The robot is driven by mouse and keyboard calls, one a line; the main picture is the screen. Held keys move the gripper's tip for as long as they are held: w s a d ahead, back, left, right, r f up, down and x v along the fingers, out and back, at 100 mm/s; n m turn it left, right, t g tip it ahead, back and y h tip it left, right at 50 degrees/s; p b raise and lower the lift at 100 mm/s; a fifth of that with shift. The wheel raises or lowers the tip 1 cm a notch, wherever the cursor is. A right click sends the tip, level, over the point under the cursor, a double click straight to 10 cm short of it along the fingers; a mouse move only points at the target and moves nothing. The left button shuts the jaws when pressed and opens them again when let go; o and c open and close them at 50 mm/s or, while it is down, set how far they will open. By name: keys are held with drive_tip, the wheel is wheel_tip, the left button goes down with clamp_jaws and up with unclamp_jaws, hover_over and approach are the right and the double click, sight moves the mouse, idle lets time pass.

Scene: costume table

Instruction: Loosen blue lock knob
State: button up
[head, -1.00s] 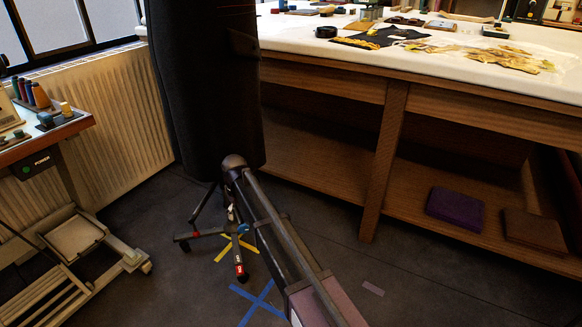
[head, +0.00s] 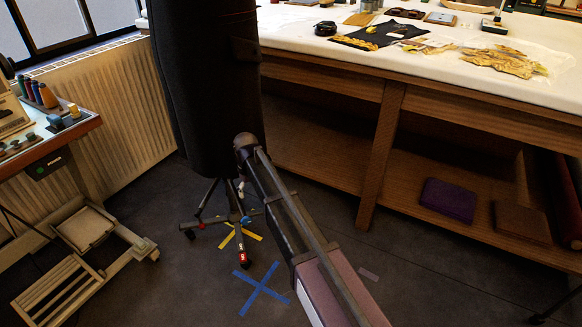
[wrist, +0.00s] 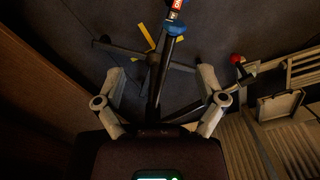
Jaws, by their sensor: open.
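A dark dress form (head: 205,90) stands on a wheeled stand with thin black legs (head: 212,218). A small blue part, perhaps the lock knob (head: 246,221), shows by the leg that ends in a red label. I cannot tell how far the pole is from the fingers. In the head view my gripper is not clearly seen.
A long table (head: 330,65) with gold cloth stands at right, its lower shelf holding a purple block (head: 448,200). A radiator (head: 115,115) and a wooden cart (head: 88,228) are at left. Blue floor tape (head: 262,288) lies on open floor. A red ball (wrist: 236,59) shows right of my fingers.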

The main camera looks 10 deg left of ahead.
drive_tip(key=s+d+r+m+p, duration=0.2)
drive_tip(key=d+r+p, duration=0.8)
drive_tip(key=d, duration=0.3)
drive_tip(key=shift+d+r+m, duration=0.3)
drive_tip(key=shift+d+r, duration=0.05)
idle(0.3)
drive_tip(key=s+d+m, duration=0.3)
drive_tip(key=s+d, duration=0.5)
drive_tip(key=d, duration=0.5)
drive_tip(key=s+d+m, duration=0.3)
drive_tip(key=s+d, duration=0.4)
drive_tip(key=d, duration=0.6)
wheel_tip(320, 180, up, 27)
drive_tip(key=p, duration=2.6)
drive_tip(key=shift+w+p, duration=0.15)
drive_tip(key=shift+p, duration=0.25)
drive_tip(key=shift+f, duration=0.1)
